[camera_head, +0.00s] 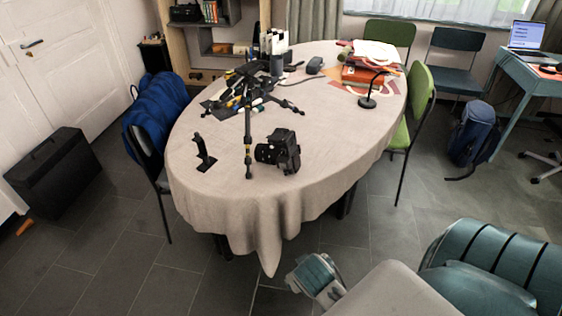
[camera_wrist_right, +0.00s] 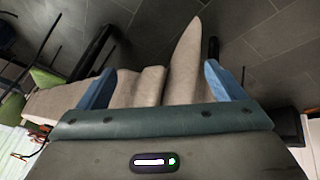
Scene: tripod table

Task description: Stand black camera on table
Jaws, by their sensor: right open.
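The black camera (camera_head: 279,151) is on the front part of the oval table (camera_head: 220,178), with its lens side toward the left. I cannot tell whether it is upright or lying on a side. A black tripod (camera_head: 248,132) is just left of it, with its legs spread over the table. My right arm comes in at the lower right of the head view, off the table's front edge and well away from the camera. My right gripper (camera_wrist_right: 158,68) is open and empty in the wrist view, with tablecloth and floor beyond its blue fingers. My left gripper is not in view.
A small black bracket (camera_head: 204,151) stands left of the tripod. Pens and other clutter fill the table's back left. A black desk lamp (camera_head: 368,98) and red-orange bags (camera_head: 362,75) are at the back right. Green chairs (camera_head: 417,100) and a blue-draped chair (camera_head: 160,110) flank the table.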

